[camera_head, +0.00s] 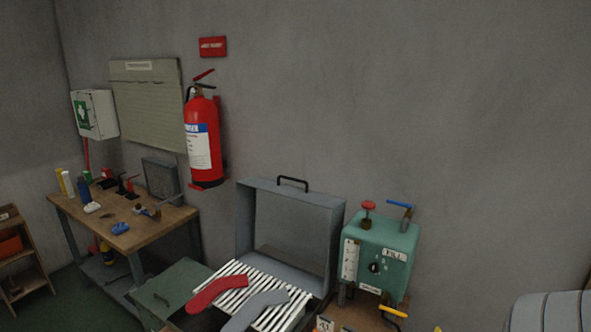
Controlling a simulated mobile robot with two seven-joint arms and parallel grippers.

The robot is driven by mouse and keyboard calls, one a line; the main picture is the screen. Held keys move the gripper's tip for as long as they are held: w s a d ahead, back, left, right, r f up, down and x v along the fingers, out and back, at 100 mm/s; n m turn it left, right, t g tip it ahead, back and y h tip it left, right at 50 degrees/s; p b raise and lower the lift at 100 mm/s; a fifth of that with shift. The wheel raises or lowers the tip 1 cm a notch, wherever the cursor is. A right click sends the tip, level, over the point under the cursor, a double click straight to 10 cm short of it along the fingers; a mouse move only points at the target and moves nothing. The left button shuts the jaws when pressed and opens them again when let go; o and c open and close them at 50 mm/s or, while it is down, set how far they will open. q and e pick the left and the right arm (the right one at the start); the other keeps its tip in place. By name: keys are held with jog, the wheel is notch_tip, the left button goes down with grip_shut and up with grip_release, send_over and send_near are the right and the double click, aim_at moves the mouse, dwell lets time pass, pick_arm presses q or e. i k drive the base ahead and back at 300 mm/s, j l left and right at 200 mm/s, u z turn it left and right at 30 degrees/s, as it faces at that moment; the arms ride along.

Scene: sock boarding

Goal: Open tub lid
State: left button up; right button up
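A grey metal press-like box stands at the bottom centre with its large lid (290,222) raised upright, a black handle (292,181) on its top edge. A slatted white rack (262,278) lies in front of the lid, with a red sock shape (218,292) and a grey one (255,308) on it. Left of it is a dark green box with a flat lid (185,283) and a small handle (161,299); this lid looks shut. The frame does not settle which of these is the tub. Neither gripper is in view.
A green valve unit (380,250) with red and blue handles stands right of the raised lid. A wooden workbench (150,232) with tools is at left. A fire extinguisher (203,140) hangs on the wall. A pale ribbed rounded object (550,312) fills the bottom right corner.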

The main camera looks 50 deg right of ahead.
aim_at(320, 286)
jog(key=i+j+z, duration=0.35)
jog(key=i, duration=0.25)
jog(key=i+j+z, duration=0.4)
jog(key=i, duration=0.2)
